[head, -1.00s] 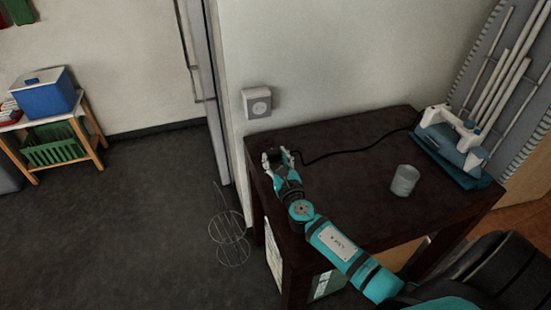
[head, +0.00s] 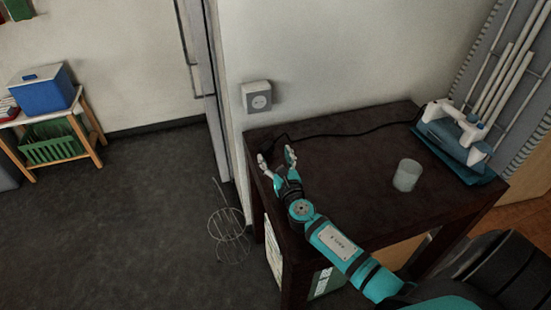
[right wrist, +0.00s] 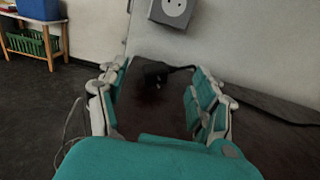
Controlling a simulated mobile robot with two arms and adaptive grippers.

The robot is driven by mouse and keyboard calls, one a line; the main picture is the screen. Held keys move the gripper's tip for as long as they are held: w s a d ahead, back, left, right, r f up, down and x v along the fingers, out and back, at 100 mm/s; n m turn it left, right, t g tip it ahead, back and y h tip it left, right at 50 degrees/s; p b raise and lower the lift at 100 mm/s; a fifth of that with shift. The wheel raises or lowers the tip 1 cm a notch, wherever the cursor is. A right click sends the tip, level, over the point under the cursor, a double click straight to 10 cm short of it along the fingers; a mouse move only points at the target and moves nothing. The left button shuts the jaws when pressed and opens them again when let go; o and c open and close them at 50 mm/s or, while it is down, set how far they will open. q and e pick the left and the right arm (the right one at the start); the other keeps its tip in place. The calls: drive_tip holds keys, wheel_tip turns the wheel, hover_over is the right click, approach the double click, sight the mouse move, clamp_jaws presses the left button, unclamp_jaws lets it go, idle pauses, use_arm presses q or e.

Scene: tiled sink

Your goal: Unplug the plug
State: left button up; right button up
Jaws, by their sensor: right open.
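The wall socket (head: 257,96) is a grey box on the white wall above the table's back left corner. It also shows at the top of the right wrist view (right wrist: 172,10), and nothing is plugged into its face. The black plug (right wrist: 157,70) lies on the dark table in the right wrist view, with its cord running right. In the head view the black cord (head: 350,133) crosses the table to the blue and white device (head: 455,135). My right gripper (head: 276,157) is open, its fingers either side of the plug and apart from it. The left gripper is not in view.
A translucent cup (head: 407,175) stands on the right part of the dark table (head: 340,170). A wire rack (head: 228,235) is on the floor left of the table. A blue cooler (head: 42,89) sits on a side table far left.

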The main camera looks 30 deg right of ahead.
drive_tip(key=shift+s, duration=0.15)
drive_tip(key=shift+s+a+f, duration=0.1)
drive_tip(key=shift+s, duration=0.2)
drive_tip(key=v, duration=1.1)
